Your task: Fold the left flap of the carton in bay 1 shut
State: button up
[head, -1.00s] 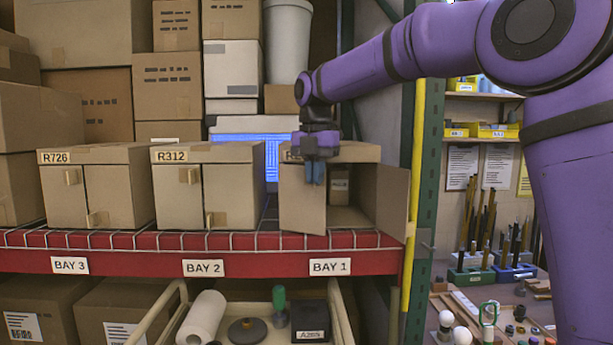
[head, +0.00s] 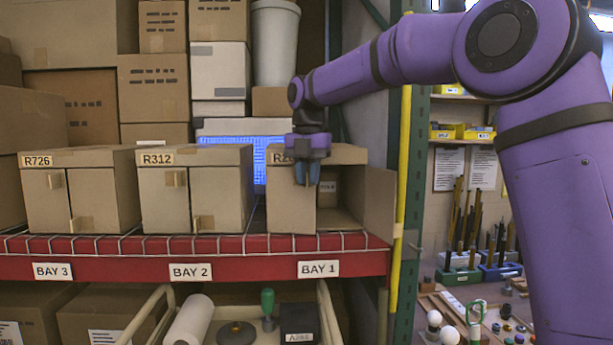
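The carton in bay 1 (head: 345,154) stands on the red-edged shelf with its front partly open. Its left flap (head: 286,205) covers the left half of the front and looks flush, or nearly so, with the opening. Its right flap (head: 380,205) stands swung out to the right. Through the open right half I see a small labelled box (head: 327,192) inside. My gripper (head: 307,182) points down in front of the left flap's upper right edge, its blue fingers close together with nothing visible between them. It hides part of the carton's label. Whether the fingers touch the flap I cannot tell.
Two cartons with taped fronts, R312 (head: 160,200) and R726 (head: 45,200), stand to the left in bays 2 and 3. A yellow-guarded green rack post (head: 420,180) stands right of the open flap. A tray with a paper roll (head: 190,320) sits below.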

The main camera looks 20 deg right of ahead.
jog(key=shift+o, duration=0.6)
notch_tip(320, 180, up, 11)
jog(key=shift+f, duration=0.1)
